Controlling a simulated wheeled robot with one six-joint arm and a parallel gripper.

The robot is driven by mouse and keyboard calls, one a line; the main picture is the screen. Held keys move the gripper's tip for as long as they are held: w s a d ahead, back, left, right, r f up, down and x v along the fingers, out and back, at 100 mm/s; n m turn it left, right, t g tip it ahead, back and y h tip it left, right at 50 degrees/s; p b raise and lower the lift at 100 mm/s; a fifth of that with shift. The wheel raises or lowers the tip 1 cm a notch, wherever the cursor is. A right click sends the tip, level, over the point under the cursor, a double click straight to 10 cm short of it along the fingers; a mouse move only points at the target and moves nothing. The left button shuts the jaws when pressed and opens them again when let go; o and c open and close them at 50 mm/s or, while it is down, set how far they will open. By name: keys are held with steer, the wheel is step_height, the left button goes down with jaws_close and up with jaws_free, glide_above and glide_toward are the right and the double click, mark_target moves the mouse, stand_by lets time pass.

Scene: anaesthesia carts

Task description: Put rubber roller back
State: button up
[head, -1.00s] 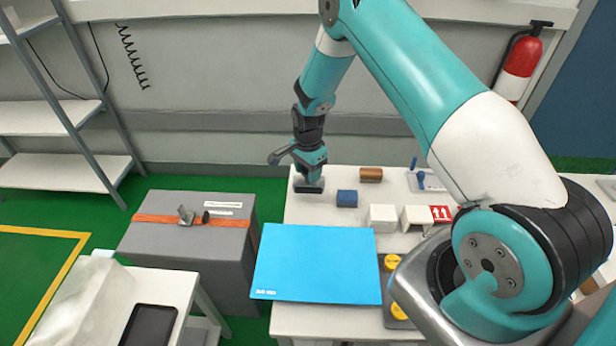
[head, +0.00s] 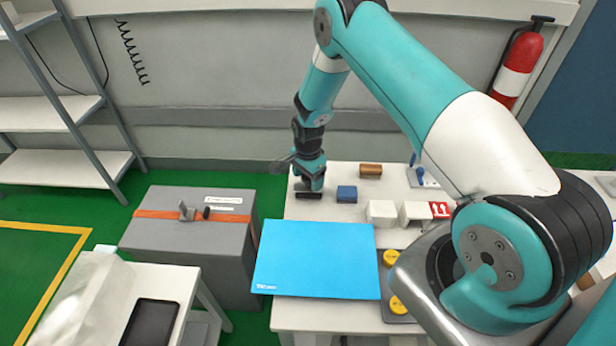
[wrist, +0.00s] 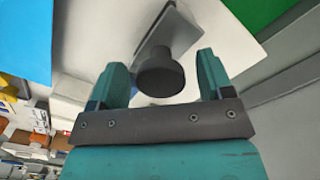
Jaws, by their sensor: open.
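A dark piece that looks like the rubber roller (wrist: 160,76) shows in the wrist view as a round black end with a grey flat part behind it. My gripper (wrist: 160,72) is open, with one finger on each side of this piece and a visible gap on both sides. In the head view my gripper (head: 310,186) points down at the far left corner of the white bench (head: 300,318). A low black item (head: 308,195) lies just below the fingers there, partly hidden by them. I cannot tell whether it touches the fingers.
A blue block (head: 347,194), a brown block (head: 371,170) and white blocks (head: 381,213) stand to the right of my gripper. A blue sheet (head: 315,260) covers the bench's front left. A grey case (head: 190,250) with an orange strap stands left of the bench.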

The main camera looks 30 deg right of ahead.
steer(key=shift+r, duration=0.1)
step_height(320, 180, up, 12)
steer(key=r+b, duration=0.1)
steer(key=b, duration=0.3)
steer(key=s+a+r+n+y, duration=0.1)
steer(key=s+a+r+n, duration=0.45)
steer(key=a+r, duration=0.3)
steer(key=s+a+r+n+y, duration=0.1)
steer(key=s+a+r+n, duration=0.2)
steer(key=s+n, duration=0.2)
steer(key=s+a+r+n+y+b, duration=0.1)
steer(key=s+a+r+n, duration=0.2)
steer(key=s+n, duration=0.3)
steer(key=s+a+r+n+y, duration=0.1)
steer(key=s+a+r+n, duration=0.3)
steer(key=s, duration=1)
steer(key=shift+r+n, duration=0.55)
steer(key=shift+n, duration=0.6)
steer(key=shift+a, duration=0.1)
